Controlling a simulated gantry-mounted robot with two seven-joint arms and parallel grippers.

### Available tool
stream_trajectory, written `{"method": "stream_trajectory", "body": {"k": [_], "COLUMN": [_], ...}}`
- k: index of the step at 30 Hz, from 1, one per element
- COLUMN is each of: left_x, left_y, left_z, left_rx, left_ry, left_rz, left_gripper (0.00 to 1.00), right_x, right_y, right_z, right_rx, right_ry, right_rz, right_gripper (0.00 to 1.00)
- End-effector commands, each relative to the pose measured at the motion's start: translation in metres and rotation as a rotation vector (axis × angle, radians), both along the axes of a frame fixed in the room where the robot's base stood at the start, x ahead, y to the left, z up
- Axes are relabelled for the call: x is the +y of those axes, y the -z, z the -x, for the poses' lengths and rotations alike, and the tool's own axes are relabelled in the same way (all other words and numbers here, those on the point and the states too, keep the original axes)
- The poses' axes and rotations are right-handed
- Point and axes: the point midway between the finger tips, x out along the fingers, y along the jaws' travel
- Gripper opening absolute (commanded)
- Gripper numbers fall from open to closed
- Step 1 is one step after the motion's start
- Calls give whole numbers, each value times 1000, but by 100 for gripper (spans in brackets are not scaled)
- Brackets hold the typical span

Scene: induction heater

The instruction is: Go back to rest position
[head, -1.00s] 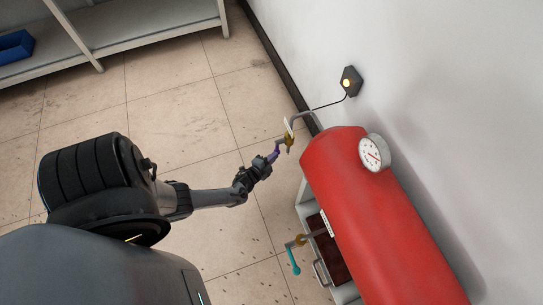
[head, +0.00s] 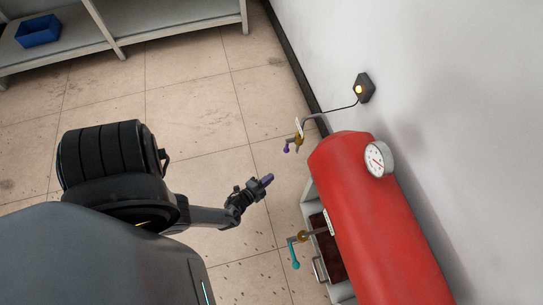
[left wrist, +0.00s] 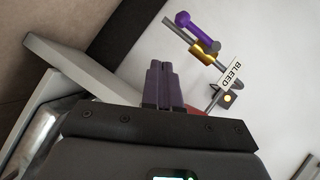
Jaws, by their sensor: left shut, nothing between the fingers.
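My left gripper (head: 267,180) is shut and empty, over the floor to the left of the red tank (head: 372,205). Its closed purple-grey fingers (left wrist: 163,85) show in the left wrist view. A brass valve with a purple handle (head: 287,149) sits on a pipe at the tank's upper end. It shows in the left wrist view as a purple handle (left wrist: 198,27) beside a white "BLEED" tag (left wrist: 236,65). The fingers are apart from the handle. My right gripper is not in view.
A lower valve with a teal handle (head: 295,255) juts from the tank's left side. A round gauge (head: 379,159) is on the tank. A black box with a yellow light (head: 363,88) is on the wall. A shelf with a blue bin (head: 38,31) stands at upper left. The floor between is clear.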

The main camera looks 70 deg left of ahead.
Motion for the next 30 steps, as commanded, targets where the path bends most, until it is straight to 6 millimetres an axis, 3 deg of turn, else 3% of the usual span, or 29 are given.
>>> {"method": "stream_trajectory", "body": {"k": [14, 20, 23, 24, 26, 30], "left_x": [0, 1, 1, -1, -6, -24], "left_y": [-1, -20, -44, -60, -92, -177], "left_z": [1, 19, 36, 37, 31, 0], "left_rx": [0, 27, 45, 37, 2, -61], "left_ry": [-1, -1, 1, 3, 12, 2], "left_rz": [0, -2, -1, 2, 17, 125], "left_gripper": [0, 0, 0, 0, 0, 0], "right_x": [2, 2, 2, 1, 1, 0], "right_y": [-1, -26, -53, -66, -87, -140], "right_z": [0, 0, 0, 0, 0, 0], "right_rx": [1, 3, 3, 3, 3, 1], "right_ry": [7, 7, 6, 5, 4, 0], "right_rz": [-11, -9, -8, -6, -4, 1], "right_gripper": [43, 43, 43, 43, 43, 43]}}
